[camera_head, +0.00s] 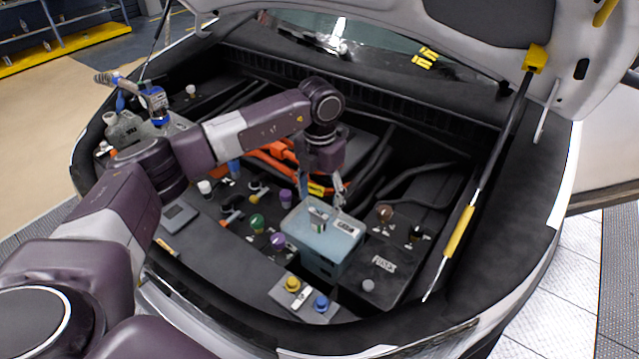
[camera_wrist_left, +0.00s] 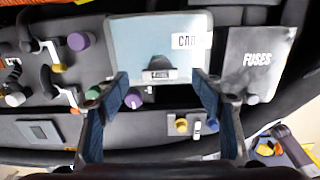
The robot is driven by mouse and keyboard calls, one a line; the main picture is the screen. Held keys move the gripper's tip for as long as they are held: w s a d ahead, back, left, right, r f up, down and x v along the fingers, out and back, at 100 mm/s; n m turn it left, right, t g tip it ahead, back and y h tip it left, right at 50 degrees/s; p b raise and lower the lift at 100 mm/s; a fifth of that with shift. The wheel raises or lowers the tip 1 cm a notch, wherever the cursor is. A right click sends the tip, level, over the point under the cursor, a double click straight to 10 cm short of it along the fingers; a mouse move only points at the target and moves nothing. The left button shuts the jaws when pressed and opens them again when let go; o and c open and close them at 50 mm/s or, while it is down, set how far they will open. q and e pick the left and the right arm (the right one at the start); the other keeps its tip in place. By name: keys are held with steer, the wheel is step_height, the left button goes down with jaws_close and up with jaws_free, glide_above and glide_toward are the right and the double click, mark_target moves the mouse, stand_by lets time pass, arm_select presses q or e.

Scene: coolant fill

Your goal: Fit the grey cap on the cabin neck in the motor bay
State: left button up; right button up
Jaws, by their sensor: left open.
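My left gripper (camera_head: 322,198) hangs over the pale blue-grey box (camera_head: 308,262) in the motor bay. In the left wrist view its two fingers (camera_wrist_left: 162,85) are wide apart and empty. Between them, a small grey-and-white fitting (camera_wrist_left: 160,72) shows on the box; I cannot tell whether it touches them. A white label (camera_wrist_left: 191,40) lies beside it. A small grey knob-like cap (camera_head: 368,285) sits near the fuse box's front edge. A whitish cap (camera_head: 205,187) stands farther left. I cannot tell which is the task's grey cap, nor make out the cabin neck. My right gripper is not in view.
Purple (camera_head: 285,197), green (camera_head: 257,222), brown (camera_head: 385,213), yellow (camera_head: 293,284) and blue (camera_head: 321,303) caps stand around the box. The fuse box (camera_head: 400,265) is beside it. Orange cables (camera_head: 280,155) run behind. A hood strut (camera_head: 465,215) slants up at right.

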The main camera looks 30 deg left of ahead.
mark_target(320, 212)
arm_select(q)
steer(key=shift+f+p, duration=0.65)
steer(key=shift+f, duration=2.05)
steer(key=shift+c, duration=0.7)
steer(key=c, duration=1)
steer(key=o, duration=0.4)
steer(key=c, duration=0.4)
steer(key=shift+o, duration=0.2)
steer(key=shift+f, duration=0.1)
steer(key=shift+m+b, duration=0.4)
steer(key=shift+b, duration=0.05)
steer(key=shift+s+m+b, duration=0.1)
steer(key=shift+m+b, duration=0.5)
steer(key=shift+m, duration=0.6)
